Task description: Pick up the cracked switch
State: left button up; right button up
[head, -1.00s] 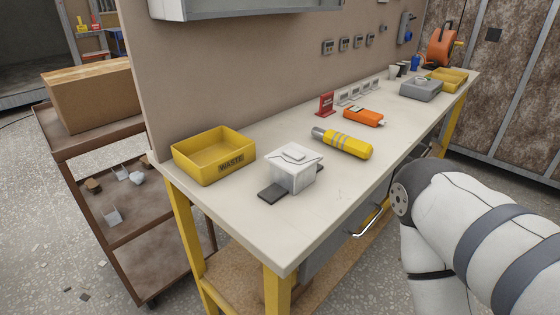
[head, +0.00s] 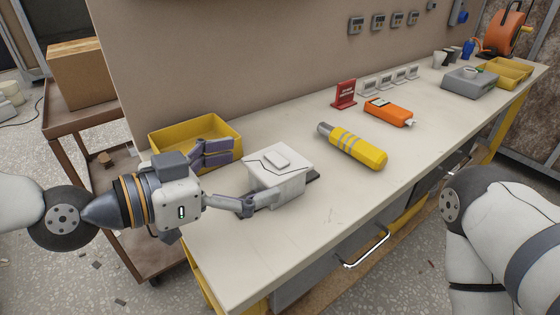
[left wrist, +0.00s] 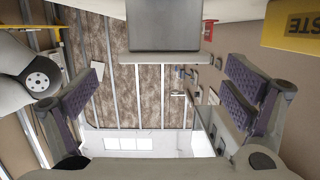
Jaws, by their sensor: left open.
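The cracked switch (head: 284,172) is a white box with a dark crack line across its top. It sits on a dark flat plate near the bench's left end. My left gripper (head: 232,178) is open, just left of the switch. One finger is by the waste bin and the other by the switch's near left side; contact there cannot be told. My right gripper is out of view.
The yellow waste bin (head: 160,136) stands close behind my left gripper. A yellow cylinder (head: 358,147), orange device (head: 388,112) and red sign (head: 344,94) are further right on the bench (head: 245,252). A brown cart (head: 85,118) stands left. The near bench top is clear.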

aim_at(271, 161)
pick_arm(q)
jog(key=x, duration=0.6)
jog(key=shift+w+r, duration=0.1)
jog(key=shift+w, duration=0.1)
jog(key=c, duration=1.2)
